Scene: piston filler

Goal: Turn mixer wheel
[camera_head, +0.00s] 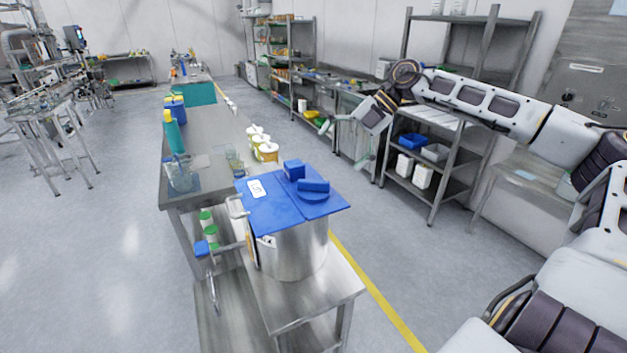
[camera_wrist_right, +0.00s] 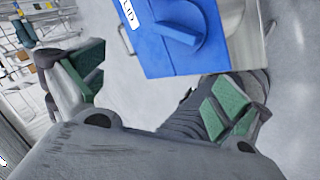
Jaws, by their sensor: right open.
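The metal mixer pot (camera_head: 300,245) stands on a steel table and has a flat blue lid (camera_head: 262,212). A round blue wheel with a raised bar (camera_head: 313,189) sits on the right part of the lid. It also shows in the right wrist view (camera_wrist_right: 182,28), at the top. My right gripper (camera_head: 346,143) is open and empty in the air, behind and to the right of the pot, apart from the wheel. Its green-padded fingers (camera_wrist_right: 155,92) are spread wide in the wrist view. My left gripper is not in view.
Yellow-and-white tubs (camera_head: 267,152) stand behind the pot. A steel shelf (camera_head: 440,165) stands behind my right arm.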

